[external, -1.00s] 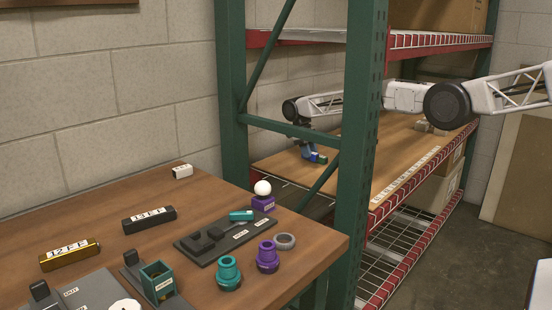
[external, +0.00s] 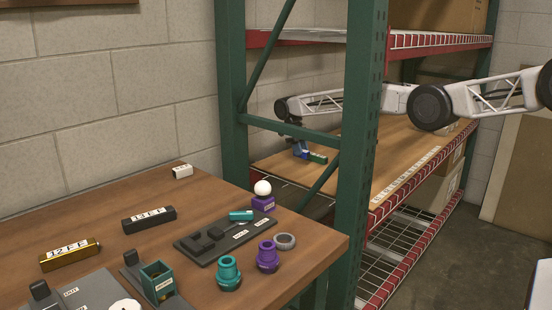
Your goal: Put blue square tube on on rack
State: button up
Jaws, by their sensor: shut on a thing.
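My gripper (external: 297,145) is inside the rack on the left part of the middle shelf, seen past the green upright. It is small in the view and points down. Its jaws are shut on a blue piece, which I take to be the blue square tube (external: 301,154), held at or just above the shelf board. I cannot tell whether it touches the board. A green block (external: 318,157) is right beside the blue piece, touching or very close. The rack's middle shelf (external: 400,160) is a wooden board with a red-and-white front edge.
A green rack upright (external: 358,150) and crossbar stand between the camera and my gripper. Small grey-brown parts (external: 440,126) sit farther along the shelf. The wooden table (external: 100,215) in front holds black and gold labelled blocks, a dark tray, and teal and purple parts.

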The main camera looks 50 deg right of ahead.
aim_at(300, 157)
jog(key=shift+w, duration=0.15)
jog(key=shift+f, duration=1.75)
jog(key=shift+f, duration=0.1)
jog(key=o, duration=1)
jog(key=v, duration=1.2)
jog(key=shift+d, duration=0.15)
